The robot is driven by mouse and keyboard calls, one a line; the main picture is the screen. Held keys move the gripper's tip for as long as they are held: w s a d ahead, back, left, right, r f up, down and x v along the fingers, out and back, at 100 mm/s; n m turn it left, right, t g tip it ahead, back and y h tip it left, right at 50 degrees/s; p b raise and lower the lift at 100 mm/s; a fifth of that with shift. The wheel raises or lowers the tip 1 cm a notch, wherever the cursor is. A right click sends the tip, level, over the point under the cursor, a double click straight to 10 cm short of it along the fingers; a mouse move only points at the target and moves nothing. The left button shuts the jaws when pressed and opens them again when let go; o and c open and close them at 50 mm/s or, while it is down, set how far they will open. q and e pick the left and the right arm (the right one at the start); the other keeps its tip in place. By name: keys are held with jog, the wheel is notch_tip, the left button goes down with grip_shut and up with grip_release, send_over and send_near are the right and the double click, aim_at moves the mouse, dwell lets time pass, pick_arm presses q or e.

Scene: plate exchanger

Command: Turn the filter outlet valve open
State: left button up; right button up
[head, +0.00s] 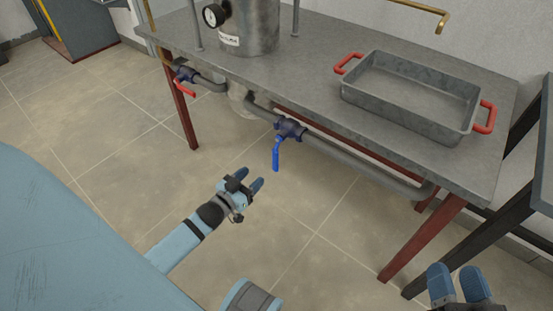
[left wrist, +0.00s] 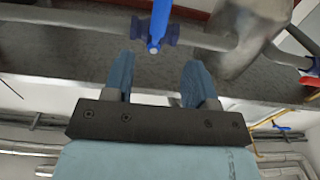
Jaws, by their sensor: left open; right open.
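A dark blue valve body (head: 290,128) with a blue lever (head: 277,155) sits on the grey pipe along the table's front edge. The lever hangs down, across the pipe's run. In the left wrist view the blue lever (left wrist: 158,25) appears just beyond the gap between my fingers. My left gripper (head: 251,178) is open and empty, a little left of and below the lever, apart from it. A second valve (head: 184,74) with a red lever (head: 185,89) is further left. I cannot tell from labels which one is the filter outlet. My right gripper (head: 456,284) is open at the lower right.
The grey metal table (head: 320,75) carries a canister with a gauge (head: 213,15) and a grey tray (head: 410,95) with red handles. Red table legs (head: 425,238) and a dark frame (head: 470,245) stand at the right. The floor before the blue lever is clear.

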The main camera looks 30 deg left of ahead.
aim_at(274, 157)
pick_arm(q)
jog(key=w, duration=0.2)
jog(key=w+b, duration=0.1)
jog(key=w, duration=0.1)
jog(key=w+b, duration=0.1)
jog(key=w, duration=0.1)
jog(key=shift+d+f, duration=0.15)
jog(key=shift+d, duration=0.1)
jog(key=w+b, duration=0.1)
jog(key=w, duration=0.3)
jog(key=shift+d, duration=0.15)
jog(key=shift+w+d+b, duration=0.1)
jog(key=shift+w+b, duration=0.25)
jog(key=shift+w, duration=0.5)
pick_arm(e)
jog(key=f, duration=0.1)
jog(key=n, duration=0.1)
jog(key=w+f, duration=0.1)
jog(key=shift+w+d+f+n, duration=0.1)
jog(key=shift+d+f+n, duration=0.2)
jog(key=shift+f+n, duration=0.1)
pick_arm(q)
jog(key=shift+c, duration=0.2)
pick_arm(e)
jog(key=shift+r, duration=0.1)
pick_arm(q)
grip_shut()
